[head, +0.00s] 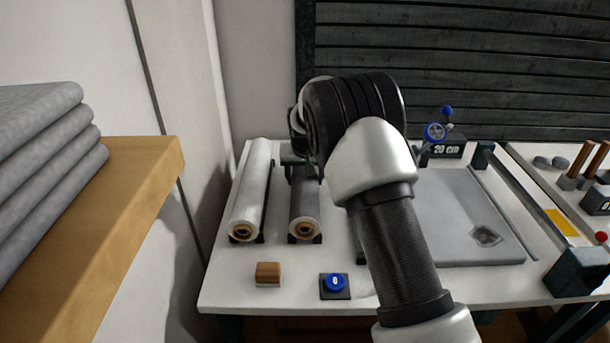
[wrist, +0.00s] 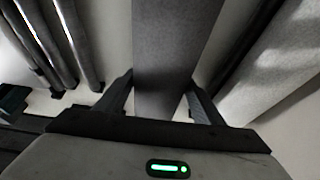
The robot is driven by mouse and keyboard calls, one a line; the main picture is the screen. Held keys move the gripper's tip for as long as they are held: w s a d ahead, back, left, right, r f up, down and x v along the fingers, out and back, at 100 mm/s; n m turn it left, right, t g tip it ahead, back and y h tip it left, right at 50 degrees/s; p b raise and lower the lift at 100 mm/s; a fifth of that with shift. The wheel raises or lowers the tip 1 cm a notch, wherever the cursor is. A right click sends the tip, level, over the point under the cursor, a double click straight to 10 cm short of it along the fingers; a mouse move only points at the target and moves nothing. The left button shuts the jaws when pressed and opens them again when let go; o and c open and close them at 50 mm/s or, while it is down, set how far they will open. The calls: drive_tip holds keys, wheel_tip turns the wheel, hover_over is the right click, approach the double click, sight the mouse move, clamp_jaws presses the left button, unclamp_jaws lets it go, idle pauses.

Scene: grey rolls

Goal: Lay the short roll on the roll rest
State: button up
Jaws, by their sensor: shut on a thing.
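The shorter dark grey roll (head: 304,205) lies lengthwise on the white table, with its brown core end facing me. Dark supports show at its near end; I cannot tell whether it rests on them or is just above. My gripper (head: 302,172) is at the roll's far part, mostly hidden by my arm. In the wrist view my gripper (wrist: 160,100) is shut on the grey roll (wrist: 172,45), one finger on each side. A longer pale roll (head: 250,192) lies parallel on the left, on dark supports; it also shows in the wrist view (wrist: 275,70).
A wooden block (head: 268,273) and a blue button (head: 335,283) sit at the table's front. A wooden shelf (head: 100,205) with grey folded stacks stands at left.

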drive_tip(key=shift+f, duration=0.1)
drive_tip(key=o, duration=1.5)
drive_tip(key=shift+p+v, duration=0.8)
drive_tip(key=shift+v, duration=7.9)
